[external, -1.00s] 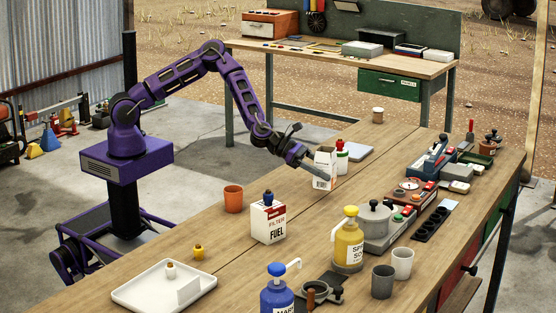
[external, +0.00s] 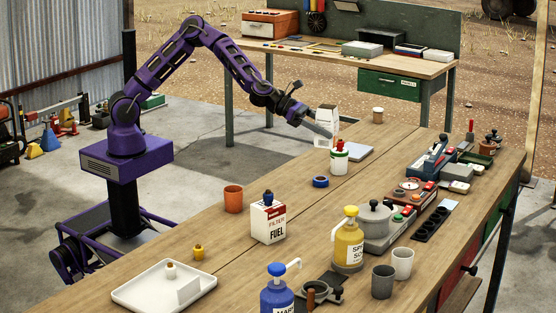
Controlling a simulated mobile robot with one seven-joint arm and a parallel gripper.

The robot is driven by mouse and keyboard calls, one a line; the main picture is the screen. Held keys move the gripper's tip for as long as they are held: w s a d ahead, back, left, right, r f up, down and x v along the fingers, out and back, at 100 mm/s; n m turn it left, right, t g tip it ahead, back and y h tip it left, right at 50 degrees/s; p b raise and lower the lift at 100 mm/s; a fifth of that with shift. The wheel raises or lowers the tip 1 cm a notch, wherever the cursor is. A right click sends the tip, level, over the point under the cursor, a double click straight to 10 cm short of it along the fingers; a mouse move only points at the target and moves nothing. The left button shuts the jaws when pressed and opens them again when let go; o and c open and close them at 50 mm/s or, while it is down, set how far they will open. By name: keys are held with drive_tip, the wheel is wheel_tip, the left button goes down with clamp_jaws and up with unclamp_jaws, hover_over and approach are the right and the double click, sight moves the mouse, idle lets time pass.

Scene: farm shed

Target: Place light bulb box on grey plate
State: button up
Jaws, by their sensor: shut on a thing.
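My gripper (external: 316,129) is shut on the white light bulb box (external: 327,120) and holds it upright near the far side of the wooden table. The fingers reach the box from the left, and its lower part is partly hidden. The grey plate (external: 359,152) is a flat, light grey square on the table, just right of and below the box in the picture. The box is raised; I cannot tell whether any of it is above the plate.
A white bottle with red cap and green band (external: 339,158) stands close in front of the plate.

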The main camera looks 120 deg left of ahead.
drive_tip(key=s+a+n+g+y, duration=0.3)
drive_tip(key=s+a+n, duration=0.1)
drive_tip(key=a, duration=0.8)
drive_tip(key=s+a+n+g+y+p, duration=0.1)
drive_tip(key=s+a+n+g+y, duration=0.3)
drive_tip(key=a, duration=0.7)
drive_tip(key=s+a+n+g+y, duration=0.1)
drive_tip(key=s+a+n+y, duration=0.3)
drive_tip(key=a, duration=0.8)
drive_tip(key=shift+m+h, duration=0.5)
drive_tip(key=shift+h, duration=0.2)
drive_tip(key=shift+s+d+f+b, duration=0.1)
drive_tip(key=shift+s+f+b, duration=0.05)
drive_tip(key=shift+f, duration=2.5)
drive_tip(key=shift+s+a+f+b, duration=0.1)
drive_tip(key=shift+s+f, duration=0.1)
drive_tip(key=shift+f, duration=2.4)
drive_tip(key=shift+s+d+f+b, duration=0.1)
drive_tip(key=shift+s+f+b, duration=0.05)
drive_tip(key=shift+f, duration=2.5)
drive_tip(key=o, duration=1.2)
drive_tip(key=shift+o, duration=0.2)
drive_tip(key=shift+r, duration=0.1)
drive_tip(key=shift+r+p, duration=0.15)
drive_tip(key=shift+p, duration=0.15)
drive_tip(key=v, duration=1.2)
drive_tip(key=shift+b, duration=0.35)
